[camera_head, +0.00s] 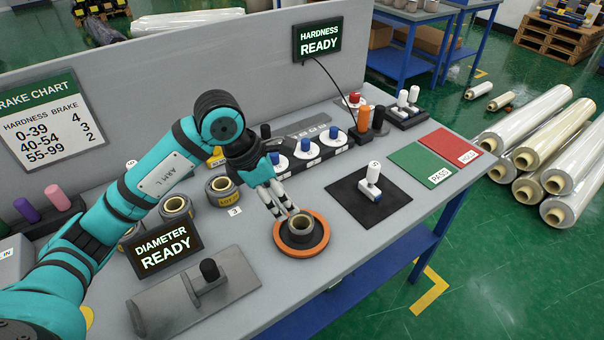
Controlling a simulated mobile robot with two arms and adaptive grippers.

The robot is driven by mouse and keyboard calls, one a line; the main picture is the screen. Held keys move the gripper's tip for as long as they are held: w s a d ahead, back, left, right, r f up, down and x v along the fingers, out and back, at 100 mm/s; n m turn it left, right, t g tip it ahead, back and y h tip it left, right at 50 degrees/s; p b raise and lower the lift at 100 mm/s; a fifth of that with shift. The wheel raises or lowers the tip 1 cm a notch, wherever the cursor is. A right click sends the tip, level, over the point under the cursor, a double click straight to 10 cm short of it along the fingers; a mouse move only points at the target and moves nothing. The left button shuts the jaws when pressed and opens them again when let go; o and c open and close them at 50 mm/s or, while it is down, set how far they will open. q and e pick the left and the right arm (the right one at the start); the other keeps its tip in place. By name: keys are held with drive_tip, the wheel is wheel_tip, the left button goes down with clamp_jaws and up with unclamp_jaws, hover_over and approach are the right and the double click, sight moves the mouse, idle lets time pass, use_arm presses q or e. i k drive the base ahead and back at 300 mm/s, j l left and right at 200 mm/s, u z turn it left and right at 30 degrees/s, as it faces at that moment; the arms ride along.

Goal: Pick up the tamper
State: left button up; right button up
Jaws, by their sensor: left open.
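No object is labelled as a tamper, and I cannot tell for sure which one it is. One candidate is a white-handled tool (372,182) standing on a black mat (345,209). Another is a grey plate with an upright black knob (208,270) at the front left of the table. My left gripper (284,212) is open and points down just above a small dark roll (300,226). The roll sits in an orange-rimmed round base (313,245). Whether the fingertips touch the roll is unclear. My right gripper is not in view.
Several rolls (221,190) and the "Diameter ready" sign (163,248) stand around my left arm. A green pad (422,165) and red pad (452,148) lie at the right. A grey partition (180,75) runs behind.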

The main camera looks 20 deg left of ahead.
sight(380, 127)
drive_tip(key=i+l+u, duration=0.2)
drive_tip(key=i+l, duration=0.3)
drive_tip(key=i+l+u, duration=0.2)
drive_tip(key=i+l, duration=0.3)
drive_tip(key=i+l+u, duration=0.2)
drive_tip(key=i+l, duration=0.25)
drive_tip(key=l, duration=0.25)
